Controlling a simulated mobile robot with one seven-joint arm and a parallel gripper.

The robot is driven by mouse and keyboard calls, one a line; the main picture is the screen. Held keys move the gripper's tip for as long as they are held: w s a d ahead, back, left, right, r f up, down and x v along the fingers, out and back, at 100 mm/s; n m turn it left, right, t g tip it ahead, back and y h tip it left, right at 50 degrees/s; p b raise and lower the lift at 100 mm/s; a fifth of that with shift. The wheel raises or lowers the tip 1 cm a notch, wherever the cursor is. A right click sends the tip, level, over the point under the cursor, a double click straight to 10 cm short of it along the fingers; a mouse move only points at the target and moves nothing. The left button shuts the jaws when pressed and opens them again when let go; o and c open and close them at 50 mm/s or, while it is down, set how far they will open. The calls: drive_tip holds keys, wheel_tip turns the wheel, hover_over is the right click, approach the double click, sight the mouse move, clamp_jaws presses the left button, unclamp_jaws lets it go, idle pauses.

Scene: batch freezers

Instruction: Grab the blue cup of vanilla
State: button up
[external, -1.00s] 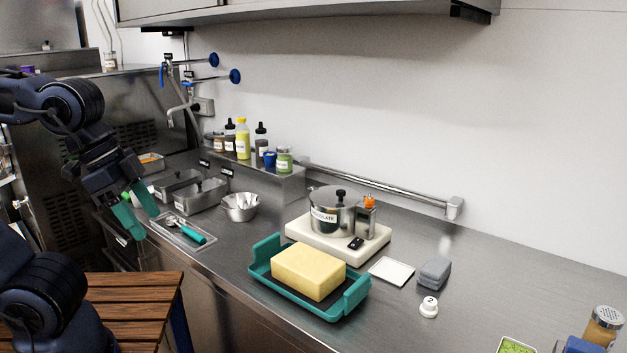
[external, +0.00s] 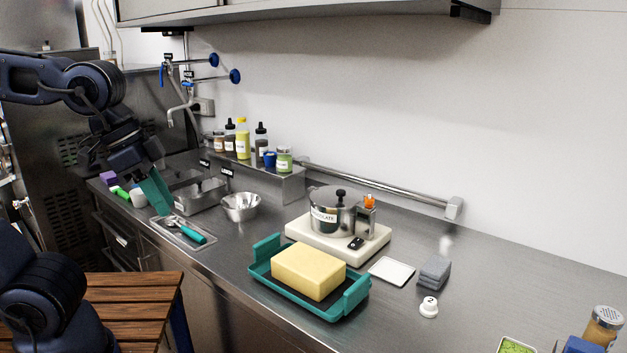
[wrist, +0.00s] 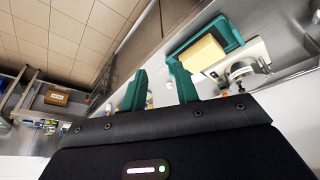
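A small blue cup (external: 270,159) stands on the raised steel shelf in the external view, between a dark dropper bottle and a green-labelled jar. Any label on it is too small to read. My gripper (external: 158,194) is left of it, over the counter's front edge near the tray with the scoop, fingers pointing down. In the wrist view its two teal fingers (wrist: 158,80) are apart with nothing held between them. I cannot make out the blue cup in the wrist view.
Bottles (external: 243,139) crowd the shelf beside the cup. Steel pans (external: 200,195) and a bowl (external: 240,207) stand in front. A pot (external: 333,215) on a cream base and a teal tray (external: 318,315) with a yellow block are farther right.

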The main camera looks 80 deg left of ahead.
drive_tip(key=w+a+r+n+g, duration=0.1)
drive_tip(key=w+a+r+n, duration=0.3)
drive_tip(key=w+a, duration=0.6)
drive_tip(key=w+a+r+n, duration=0.3)
drive_tip(key=w+a+n, duration=0.4)
drive_tip(key=a, duration=0.4)
drive_tip(key=n+g+y, duration=0.1)
drive_tip(key=n+g, duration=0.1)
drive_tip(key=n, duration=1.2)
hover_over(268, 166)
drive_tip(key=s, duration=0.1)
wheel_tip(268, 166, down, 21)
drive_tip(key=shift+a+r, duration=0.15)
drive_tip(key=shift+r, duration=0.05)
drive_tip(key=shift+w+f, duration=0.15)
drive_tip(key=shift+f, duration=1.2)
drive_tip(key=shift+w+f, duration=0.1)
drive_tip(key=shift+f, duration=1.2)
clamp_jaws()
